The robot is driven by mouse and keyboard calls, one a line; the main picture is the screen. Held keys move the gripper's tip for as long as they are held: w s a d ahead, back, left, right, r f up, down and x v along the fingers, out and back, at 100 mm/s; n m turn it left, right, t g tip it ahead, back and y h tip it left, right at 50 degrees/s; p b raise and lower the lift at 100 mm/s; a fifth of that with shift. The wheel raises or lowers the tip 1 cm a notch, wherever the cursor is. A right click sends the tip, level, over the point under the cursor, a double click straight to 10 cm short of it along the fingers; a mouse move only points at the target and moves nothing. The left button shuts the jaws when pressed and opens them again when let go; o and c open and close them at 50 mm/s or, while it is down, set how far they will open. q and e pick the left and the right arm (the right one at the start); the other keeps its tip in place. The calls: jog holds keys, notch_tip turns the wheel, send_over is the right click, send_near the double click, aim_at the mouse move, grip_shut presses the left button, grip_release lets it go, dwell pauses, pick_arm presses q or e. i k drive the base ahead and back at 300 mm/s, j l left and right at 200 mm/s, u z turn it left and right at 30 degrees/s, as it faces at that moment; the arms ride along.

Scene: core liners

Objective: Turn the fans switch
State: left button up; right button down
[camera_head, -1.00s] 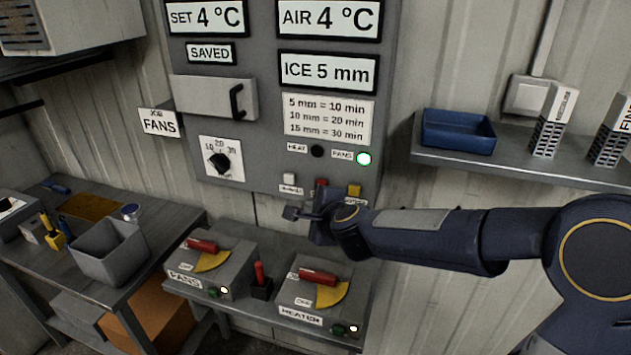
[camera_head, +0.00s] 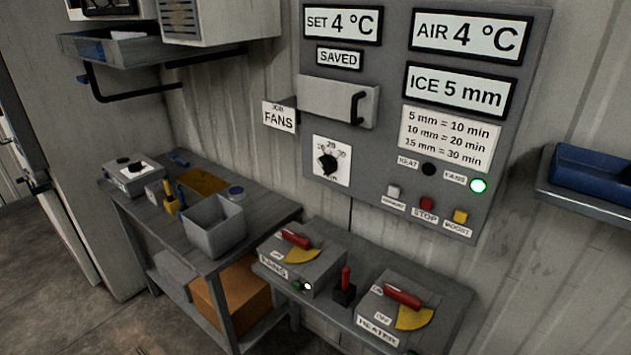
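The fans switch box (camera_head: 303,262) stands on the left of a small shelf below the control panel. It is a grey box labelled FANS, with a red-handled lever (camera_head: 295,239) over a yellow quadrant plate and a lit indicator on its front. The red handle lies at the upper left of the plate. Neither of my grippers shows in the current head view.
The heater switch box (camera_head: 396,308), also with a red handle, stands to the right, with a small upright red lever (camera_head: 345,285) between the two boxes. A workbench with a grey bin (camera_head: 213,227) is at left. A blue tray (camera_head: 592,176) sits on a shelf at right.

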aim_at(302, 251)
jog(key=i+j+u, duration=0.15)
jog(key=u, duration=0.2)
jog(key=i+j+u, duration=0.1)
jog(key=u, duration=0.3)
jog(key=i+u, duration=0.35)
jog(key=k, duration=0.1)
